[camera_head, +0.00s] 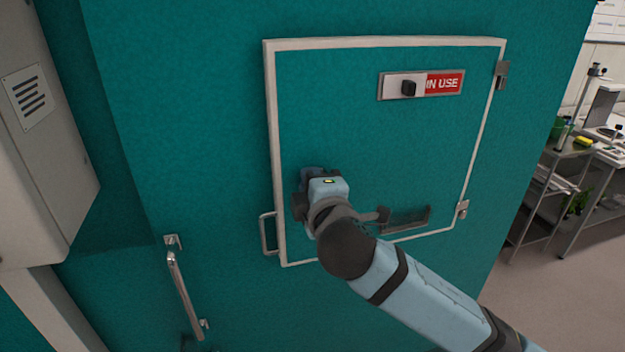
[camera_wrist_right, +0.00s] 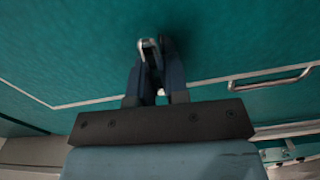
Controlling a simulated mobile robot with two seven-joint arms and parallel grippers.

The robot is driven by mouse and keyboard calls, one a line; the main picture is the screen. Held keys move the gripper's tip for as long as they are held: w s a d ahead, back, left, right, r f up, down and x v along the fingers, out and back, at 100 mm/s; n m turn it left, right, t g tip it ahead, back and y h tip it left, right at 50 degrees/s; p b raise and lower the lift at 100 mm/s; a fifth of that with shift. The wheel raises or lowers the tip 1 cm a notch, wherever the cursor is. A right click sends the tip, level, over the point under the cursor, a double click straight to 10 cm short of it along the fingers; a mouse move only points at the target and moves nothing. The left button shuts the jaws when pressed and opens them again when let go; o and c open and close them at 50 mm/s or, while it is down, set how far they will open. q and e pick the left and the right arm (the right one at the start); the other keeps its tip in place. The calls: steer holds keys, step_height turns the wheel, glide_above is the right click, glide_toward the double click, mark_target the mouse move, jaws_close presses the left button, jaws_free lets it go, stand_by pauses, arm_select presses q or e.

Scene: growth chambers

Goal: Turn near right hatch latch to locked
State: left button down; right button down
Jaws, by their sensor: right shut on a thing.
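The hatch (camera_head: 340,115) is a teal panel with a pale frame, closed flush in the teal wall. My right gripper (camera_head: 313,176) is at the lower left part of the hatch, and my wrist hides most of what it holds in the head view. In the right wrist view my right gripper (camera_wrist_right: 158,48) is shut on a small metal piece, the latch (camera_wrist_right: 148,45), whose end shows between the dark fingertips. The latch's exact angle and any lock marks are hidden. My left gripper is not in view.
A metal handle (camera_head: 265,234) stands beside the hatch's lower left edge. A sliding sign (camera_head: 443,84) reading "IN USE" is at the upper right. A long bar handle (camera_head: 180,285) is on the wall at lower left. A metal cart (camera_head: 560,180) stands off to the right.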

steer(key=shift+f+n, duration=0.1)
steer(key=shift+n, duration=0.5)
steer(key=c, duration=1.1)
jaws_free()
steer(key=b+v, duration=0.3)
steer(key=v, duration=1.1)
